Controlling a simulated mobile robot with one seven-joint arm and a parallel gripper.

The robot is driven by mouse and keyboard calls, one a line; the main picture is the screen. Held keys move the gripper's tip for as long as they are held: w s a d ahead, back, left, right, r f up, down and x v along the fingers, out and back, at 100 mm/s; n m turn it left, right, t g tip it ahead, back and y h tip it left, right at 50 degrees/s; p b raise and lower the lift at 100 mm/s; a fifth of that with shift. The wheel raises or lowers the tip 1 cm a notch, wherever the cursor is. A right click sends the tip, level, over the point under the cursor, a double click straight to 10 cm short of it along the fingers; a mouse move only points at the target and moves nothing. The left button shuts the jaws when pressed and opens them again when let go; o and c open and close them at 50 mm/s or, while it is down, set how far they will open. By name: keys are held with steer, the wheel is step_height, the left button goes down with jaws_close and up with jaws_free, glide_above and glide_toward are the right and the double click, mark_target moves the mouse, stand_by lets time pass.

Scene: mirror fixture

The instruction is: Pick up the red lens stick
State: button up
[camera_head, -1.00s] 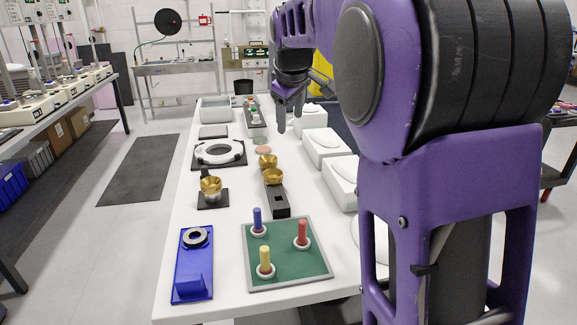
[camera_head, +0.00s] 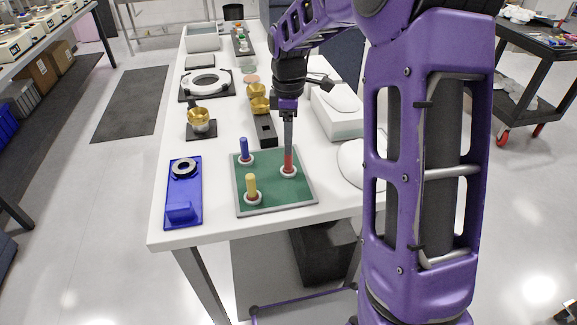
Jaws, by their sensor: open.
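The red lens stick (camera_head: 288,163) stands upright in a white ring holder on the green tray (camera_head: 275,195) with a grey rim. My gripper (camera_head: 288,146) points down right over it, its fingers at the stick's upper part. The gripper is open; from this view I cannot tell whether the fingers touch the stick. A blue stick (camera_head: 244,149) stands at the tray's back left and a yellow stick (camera_head: 252,187) at its front left, each in a white ring. The top of the red stick is hidden by the fingers.
A blue fixture (camera_head: 184,195) with a ring lies left of the tray. Brass cups (camera_head: 259,103) and a black block (camera_head: 265,131) stand behind it. A white box (camera_head: 335,118) and a rounded white object (camera_head: 355,165) are to the right. Bare white table lies along the front.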

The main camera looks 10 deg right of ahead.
mark_target(288, 170)
steer(key=f, duration=0.7)
steer(key=shift+w+f, duration=0.25)
steer(key=shift+w, duration=0.05)
jaws_close()
